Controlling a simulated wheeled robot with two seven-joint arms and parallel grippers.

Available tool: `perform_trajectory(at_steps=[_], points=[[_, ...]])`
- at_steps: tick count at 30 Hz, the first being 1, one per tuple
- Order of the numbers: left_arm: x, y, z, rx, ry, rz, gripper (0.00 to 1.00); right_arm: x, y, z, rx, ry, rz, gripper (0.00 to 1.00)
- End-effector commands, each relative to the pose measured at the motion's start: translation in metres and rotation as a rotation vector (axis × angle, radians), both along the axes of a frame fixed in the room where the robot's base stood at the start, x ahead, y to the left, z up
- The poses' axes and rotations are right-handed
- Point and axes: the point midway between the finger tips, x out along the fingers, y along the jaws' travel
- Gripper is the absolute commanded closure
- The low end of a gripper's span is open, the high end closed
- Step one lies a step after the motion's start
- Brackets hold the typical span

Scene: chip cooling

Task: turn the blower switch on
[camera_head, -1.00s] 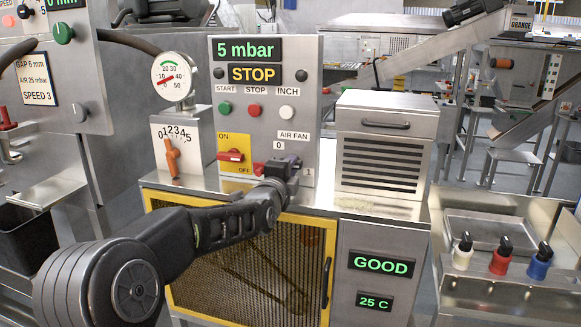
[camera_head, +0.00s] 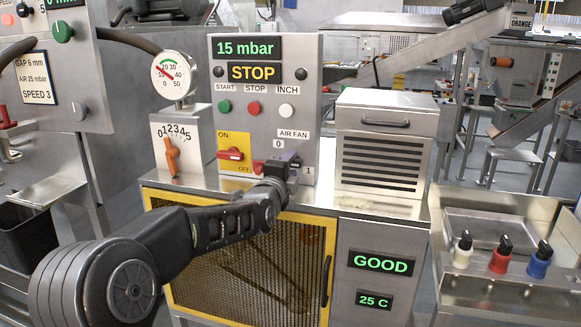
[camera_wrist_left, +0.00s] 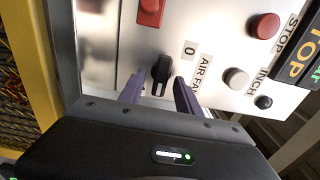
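The blower switch is a black knob (camera_wrist_left: 161,70) by the AIR FAN label (camera_wrist_left: 207,76), seen in the left wrist view. A pale mark shows at the knob's lower end there, away from the 0 label. My left gripper (camera_wrist_left: 159,85) is open, with one finger on each side of the knob and visible gaps beside it. In the head view my left gripper (camera_head: 284,164) is at the lower right of the panel (camera_head: 300,60) and hides the knob; the 1 label shows just right of it. My right gripper is not in view.
A red rotary switch (camera_head: 234,155) on a yellow plate sits left of my gripper. A pressure gauge (camera_head: 174,76) and orange lever (camera_head: 171,155) are further left. A louvred metal box (camera_head: 382,160) stands to the right. The pressure display (camera_head: 247,48) reads 15 mbar.

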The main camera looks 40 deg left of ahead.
Motion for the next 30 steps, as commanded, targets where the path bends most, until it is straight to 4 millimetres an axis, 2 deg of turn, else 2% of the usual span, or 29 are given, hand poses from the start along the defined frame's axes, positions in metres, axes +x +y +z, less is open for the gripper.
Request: perform_trajectory(at_steps=[15, 30], points=[[-0.066, -0.023, -0.001, -0.001, 0.0, -0.001, 0.6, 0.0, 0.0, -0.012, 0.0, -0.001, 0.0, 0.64], [-0.07, -0.025, -0.001, 0.0, 0.001, -0.001, 0.6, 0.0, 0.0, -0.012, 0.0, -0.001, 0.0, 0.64]])
